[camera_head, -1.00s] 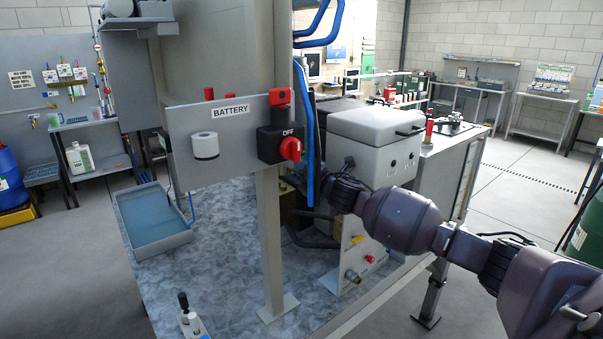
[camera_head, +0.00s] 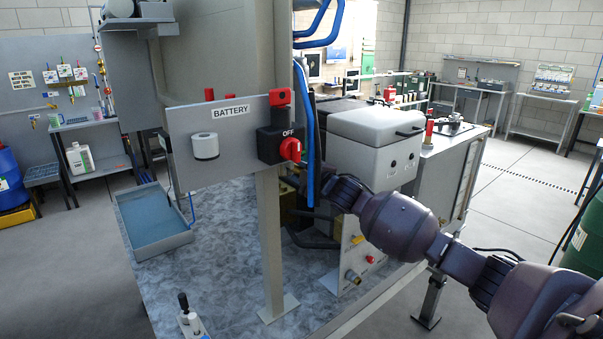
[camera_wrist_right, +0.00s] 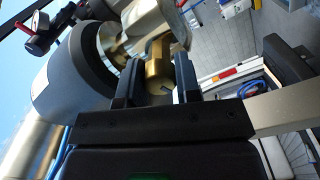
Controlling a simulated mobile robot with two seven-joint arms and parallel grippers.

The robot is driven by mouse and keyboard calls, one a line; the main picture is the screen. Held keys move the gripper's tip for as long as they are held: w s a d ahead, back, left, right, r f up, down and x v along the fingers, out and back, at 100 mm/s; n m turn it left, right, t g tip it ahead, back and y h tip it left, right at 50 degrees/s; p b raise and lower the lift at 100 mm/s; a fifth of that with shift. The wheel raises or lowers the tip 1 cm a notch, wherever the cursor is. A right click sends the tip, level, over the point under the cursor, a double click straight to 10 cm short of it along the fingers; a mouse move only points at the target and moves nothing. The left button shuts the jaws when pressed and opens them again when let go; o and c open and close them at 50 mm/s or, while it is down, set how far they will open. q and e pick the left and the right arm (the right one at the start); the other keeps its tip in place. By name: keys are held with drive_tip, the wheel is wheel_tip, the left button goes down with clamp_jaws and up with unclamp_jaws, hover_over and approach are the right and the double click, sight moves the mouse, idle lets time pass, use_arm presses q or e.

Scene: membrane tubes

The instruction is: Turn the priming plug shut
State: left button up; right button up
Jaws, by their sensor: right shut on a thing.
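The priming plug (camera_wrist_right: 158,60) is a brass fitting in the right wrist view. It sits in a pale metal body at the side of a large grey round housing (camera_wrist_right: 75,80). My right gripper (camera_wrist_right: 157,84) has its two dark fingers on either side of the plug and is shut on it. In the head view my right arm comes in from the right and reaches behind the blue pipe, where the fingertips and plug are hidden. My left gripper is in neither view.
The battery panel (camera_head: 184,172), its post (camera_head: 270,235) and the blue pipe (camera_head: 310,135) stand close to my right wrist. A white box (camera_head: 375,140) stands just behind the forearm. A blue-lined tray (camera_head: 150,222) lies at left on the bench.

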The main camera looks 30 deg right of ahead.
drive_tip(key=m, duration=0.5)
drive_tip(key=shift+m, duration=0.3)
drive_tip(key=m, duration=1)
drive_tip(key=shift+d+m, duration=0.1)
drive_tip(key=shift+m, duration=2.6)
drive_tip(key=o, duration=0.9)
drive_tip(key=shift+o, duration=0.2)
drive_tip(key=s+b, duration=0.1)
drive_tip(key=s, duration=0.9)
drive_tip(key=shift+s+d, duration=0.4)
drive_tip(key=shift+d, duration=0.05)
